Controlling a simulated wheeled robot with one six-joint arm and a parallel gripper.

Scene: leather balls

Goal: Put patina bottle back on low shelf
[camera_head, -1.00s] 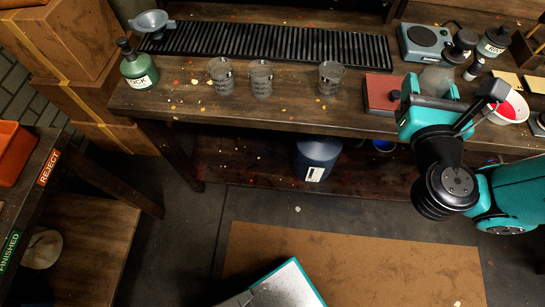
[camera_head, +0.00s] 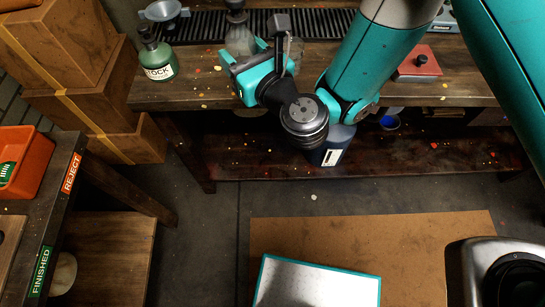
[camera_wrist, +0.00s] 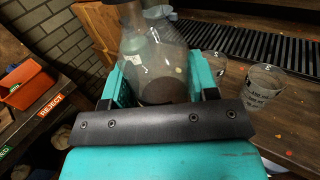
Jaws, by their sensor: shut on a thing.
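My gripper (camera_head: 243,58) is shut on a clear glass bottle (camera_head: 240,40) with a dark stopper, over the left part of the workbench. The bottle also shows in the wrist view (camera_wrist: 150,50), upright between the two teal fingers, with something dark in its lower part. No label on it can be read, so I cannot confirm it is the patina bottle. The low shelf (camera_head: 440,155) runs under the bench, below my gripper. Whether the bottle touches the bench top cannot be told.
A green STOCK bottle (camera_head: 157,58) stands on the bench at left. Glass cups (camera_wrist: 263,88) stand right of the held bottle. A dark blue container (camera_head: 333,147) and a blue cup (camera_head: 390,122) are on the low shelf. An orange bin (camera_head: 25,155) stands at far left.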

